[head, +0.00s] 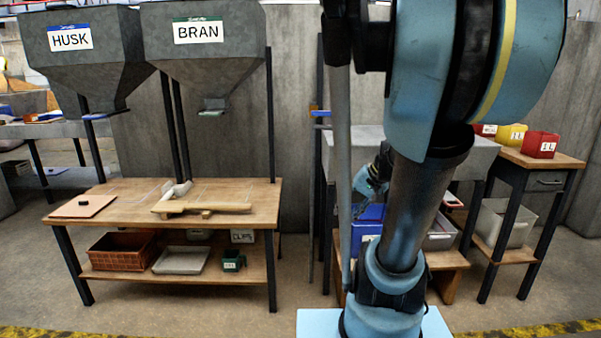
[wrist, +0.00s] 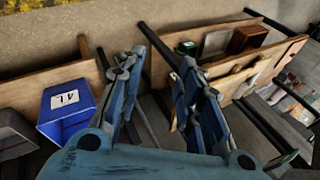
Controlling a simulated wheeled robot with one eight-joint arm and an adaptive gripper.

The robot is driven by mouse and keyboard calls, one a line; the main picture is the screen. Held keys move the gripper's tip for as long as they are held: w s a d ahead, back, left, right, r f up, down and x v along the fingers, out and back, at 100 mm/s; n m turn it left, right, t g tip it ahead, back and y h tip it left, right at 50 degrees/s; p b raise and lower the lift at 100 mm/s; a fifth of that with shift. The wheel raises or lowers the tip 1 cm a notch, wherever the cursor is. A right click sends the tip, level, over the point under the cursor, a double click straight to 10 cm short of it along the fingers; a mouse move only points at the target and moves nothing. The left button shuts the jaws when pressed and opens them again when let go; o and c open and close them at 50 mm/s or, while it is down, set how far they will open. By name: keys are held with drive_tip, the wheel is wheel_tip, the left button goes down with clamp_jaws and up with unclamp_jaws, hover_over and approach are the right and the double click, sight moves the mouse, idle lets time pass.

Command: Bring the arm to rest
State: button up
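My arm rises through the right half of the head view, close to the camera. My gripper (wrist: 158,65) is open, with its two fingers apart and nothing between them in the wrist view. It also shows small in the head view (head: 374,178), partly behind my arm. In the head view the blue box (head: 368,214) is partly hidden by my arm.
Hoppers labelled HUSK (head: 80,70) and BRAN (head: 203,60) stand over a wooden table (head: 125,208) with a wooden board (head: 82,206) on it. A side table (head: 545,160) with red and yellow boxes stands at right. Floor (head: 190,310) in front is clear.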

drive_tip(key=s+d+f+n+h, duration=0.1)
drive_tip(key=s+d+f+h, duration=0.1)
drive_tip(key=s, duration=0.3)
drive_tip(key=s+d+f+n+g+h, duration=0.1)
drive_tip(key=s+d+f+h, duration=0.1)
drive_tip(key=s, duration=0.4)
drive_tip(key=shift+s+d+f+n+h, duration=0.2)
drive_tip(key=shift+s+f+n+h, duration=0.15)
drive_tip(key=shift+f+h, duration=0.45)
